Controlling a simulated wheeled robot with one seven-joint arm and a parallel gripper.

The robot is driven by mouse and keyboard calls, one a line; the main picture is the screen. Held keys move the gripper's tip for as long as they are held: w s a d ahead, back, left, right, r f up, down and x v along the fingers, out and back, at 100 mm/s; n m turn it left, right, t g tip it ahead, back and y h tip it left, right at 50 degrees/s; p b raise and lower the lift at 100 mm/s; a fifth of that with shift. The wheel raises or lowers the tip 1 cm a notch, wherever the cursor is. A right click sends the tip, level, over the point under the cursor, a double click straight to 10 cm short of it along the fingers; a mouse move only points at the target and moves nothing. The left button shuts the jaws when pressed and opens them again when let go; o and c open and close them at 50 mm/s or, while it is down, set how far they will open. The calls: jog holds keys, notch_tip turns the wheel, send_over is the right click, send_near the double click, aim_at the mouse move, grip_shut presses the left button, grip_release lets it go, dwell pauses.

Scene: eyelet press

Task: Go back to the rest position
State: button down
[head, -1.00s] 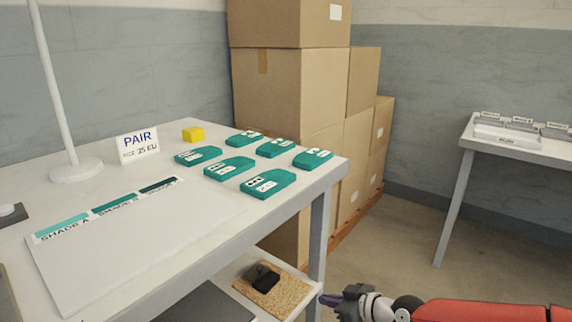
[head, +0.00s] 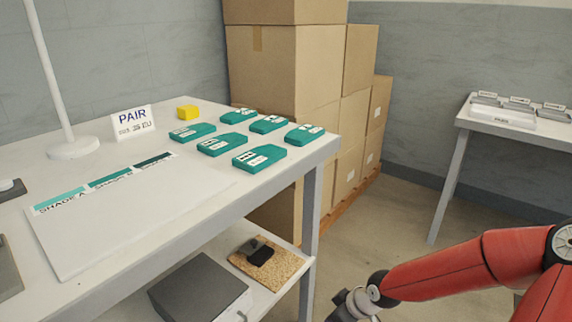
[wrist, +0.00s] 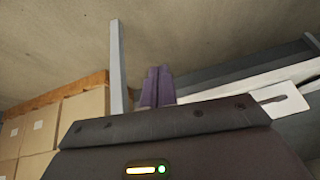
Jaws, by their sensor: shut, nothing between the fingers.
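My gripper (wrist: 157,86) shows in the wrist view with its two dark purple fingers together and nothing between them. In that view it is over bare floor, with a grey table leg (wrist: 117,65) just to its left. In the head view my red arm comes in from the lower right and bends down, and its wrist end is at the bottom edge. The fingers are out of the head view.
The white table (head: 130,220) holds several teal pads (head: 258,157), a yellow block (head: 188,112) and a PAIR sign (head: 133,122). Its lower shelf holds a cork mat (head: 285,265) and a grey box (head: 200,290). Cartons (head: 275,70) stand behind. A side table (head: 525,135) is at the right.

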jog(key=s+d+r+m+h, duration=0.2)
jog(key=s+d+r+h, duration=0.1)
jog(key=r, duration=0.3)
jog(key=s+d+r+m+h, duration=0.2)
jog(key=s+d+r+h, duration=0.15)
jog(key=r, duration=0.25)
jog(key=s+a+r+m+t+y, duration=0.2)
jog(key=s+r+m, duration=0.3)
jog(key=s+r, duration=0.6)
notch_tip(320, 180, up, 3)
jog(key=shift+s+a+f+t, duration=0.15)
jog(key=shift+a+t, duration=0.15)
jog(key=shift+a, duration=0.3)
